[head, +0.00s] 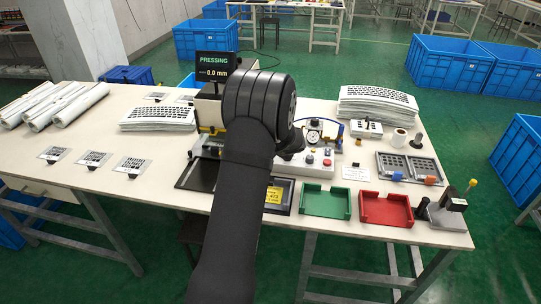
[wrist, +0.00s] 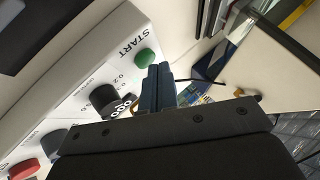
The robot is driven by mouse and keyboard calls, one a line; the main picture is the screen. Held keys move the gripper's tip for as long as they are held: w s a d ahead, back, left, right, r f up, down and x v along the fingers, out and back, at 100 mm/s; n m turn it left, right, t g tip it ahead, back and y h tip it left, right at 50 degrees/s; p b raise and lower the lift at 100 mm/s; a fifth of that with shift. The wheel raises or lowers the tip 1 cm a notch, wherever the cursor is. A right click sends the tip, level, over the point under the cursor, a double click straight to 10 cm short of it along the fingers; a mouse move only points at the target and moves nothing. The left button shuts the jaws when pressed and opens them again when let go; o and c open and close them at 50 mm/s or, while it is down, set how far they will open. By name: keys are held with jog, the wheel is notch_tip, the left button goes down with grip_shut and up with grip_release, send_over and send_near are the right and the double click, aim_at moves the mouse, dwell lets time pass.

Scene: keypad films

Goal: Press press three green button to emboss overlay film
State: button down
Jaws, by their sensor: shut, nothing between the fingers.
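The green START button (wrist: 145,57) stands on a white control panel (wrist: 85,62) in the wrist view. My gripper (wrist: 159,68) is shut and empty, its blue fingertips right beside the button's lower right edge; I cannot tell whether they touch it. In the head view my arm hides the gripper and the green button. Part of the white panel (head: 316,171) shows right of my arm, with a red button (head: 327,162). A black display (head: 215,67) on the press reads "PRESSING" and 0.0 mm. The film inside the press is hidden behind my arm.
Black knobs (wrist: 104,97) sit beside the button. A green tray (head: 326,214) and a red tray (head: 386,222) lie at the front edge. Keypad film stacks stand left (head: 158,124) and right (head: 378,91). Clear rolls (head: 52,103) lie far left.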

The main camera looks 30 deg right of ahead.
jog(key=shift+r, duration=0.2)
jog(key=shift+r, duration=2.95)
